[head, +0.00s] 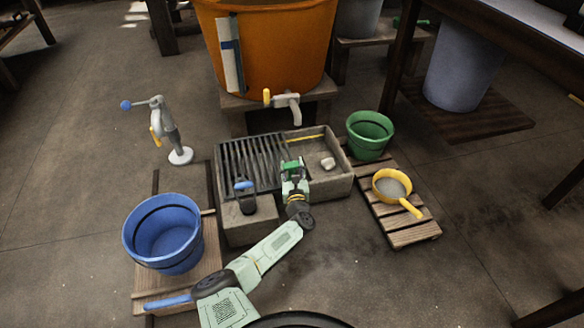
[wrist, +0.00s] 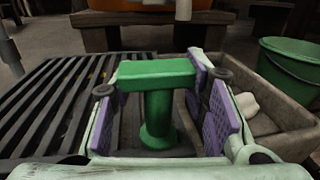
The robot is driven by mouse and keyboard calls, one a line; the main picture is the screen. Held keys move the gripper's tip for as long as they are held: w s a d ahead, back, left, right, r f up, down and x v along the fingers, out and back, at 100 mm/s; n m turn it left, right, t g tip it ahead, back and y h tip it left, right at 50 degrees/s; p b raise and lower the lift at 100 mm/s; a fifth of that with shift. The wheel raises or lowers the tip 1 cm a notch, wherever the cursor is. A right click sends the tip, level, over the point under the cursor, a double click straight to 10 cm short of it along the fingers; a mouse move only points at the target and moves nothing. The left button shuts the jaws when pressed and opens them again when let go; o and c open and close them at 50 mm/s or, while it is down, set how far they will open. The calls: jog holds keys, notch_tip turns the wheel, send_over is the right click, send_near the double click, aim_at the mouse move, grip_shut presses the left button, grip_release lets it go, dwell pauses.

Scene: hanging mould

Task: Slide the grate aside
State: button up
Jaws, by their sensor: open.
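The dark slatted grate (head: 252,163) lies over the left part of a grey stone basin (head: 333,188). It also shows at the left in the wrist view (wrist: 45,105). A green T-shaped handle (wrist: 158,110) stands upright at the grate's right side; its top shows in the head view (head: 291,165). My gripper (head: 294,176) is open over the basin. In the wrist view its purple-padded fingers (wrist: 165,115) stand on either side of the handle. I cannot tell whether a pad touches it.
The basin's right part is open, with a pale lump (head: 328,163) in it. A tap (head: 285,102) on the orange tub (head: 275,45) overhangs the back. A green bucket (head: 369,135) and yellow pan (head: 397,189) stand right, a blue bucket (head: 163,233) left.

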jog(key=shift+r, duration=0.1)
notch_tip(320, 180, up, 10)
jog(key=shift+f, duration=0.1)
dwell(0.4)
